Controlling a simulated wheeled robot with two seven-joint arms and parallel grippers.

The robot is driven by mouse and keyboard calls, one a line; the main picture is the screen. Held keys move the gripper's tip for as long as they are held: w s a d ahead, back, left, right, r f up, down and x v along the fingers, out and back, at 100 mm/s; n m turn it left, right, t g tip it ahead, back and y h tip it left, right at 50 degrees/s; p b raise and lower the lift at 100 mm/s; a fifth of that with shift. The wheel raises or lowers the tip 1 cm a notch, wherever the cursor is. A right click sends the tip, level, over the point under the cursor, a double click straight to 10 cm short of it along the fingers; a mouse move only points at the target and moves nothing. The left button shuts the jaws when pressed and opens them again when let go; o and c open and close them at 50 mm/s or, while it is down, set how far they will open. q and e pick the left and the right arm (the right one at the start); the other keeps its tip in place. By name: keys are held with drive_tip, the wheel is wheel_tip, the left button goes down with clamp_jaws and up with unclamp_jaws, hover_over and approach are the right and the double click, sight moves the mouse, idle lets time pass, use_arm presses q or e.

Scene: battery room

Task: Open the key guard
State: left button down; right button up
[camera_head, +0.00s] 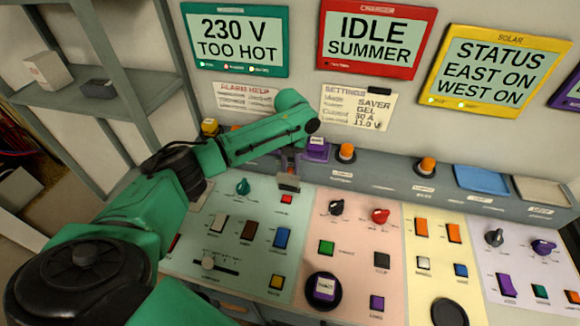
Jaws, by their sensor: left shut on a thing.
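My left gripper (289,176) reaches down from the green arm over the back of the pale green panel section. It is shut on a small part at the panel, just behind a red button (286,199). That part is mostly hidden by the gripper and looks like the key guard, though I cannot make out its hinge or how far it is raised. A purple block with a white label (317,149) stands on the ledge behind, to the right of the gripper. My right gripper is not in view.
The panel (340,280) carries close-set knobs, switches and buttons, including a teal knob (243,186), a black knob (336,207) and a red knob (380,216). Orange-topped knobs (346,152) and a blue tray (481,180) are on the back ledge. Shelving (60,92) stands left.

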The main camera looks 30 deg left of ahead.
use_arm(q)
drive_tip(key=shift+w+a+r, duration=0.1)
drive_tip(key=shift+w+a, duration=0.1)
drive_tip(key=shift+w, duration=0.35)
drive_tip(key=c, duration=1)
unclamp_jaws()
drive_tip(key=o, duration=0.3)
drive_tip(key=shift+w+f, duration=0.15)
drive_tip(key=shift+f, duration=0.05)
wheel_tip(320, 180, up, 15)
drive_tip(key=b, duration=0.3)
drive_tip(key=shift+f, duration=0.2)
drive_tip(key=shift+f, duration=0.15)
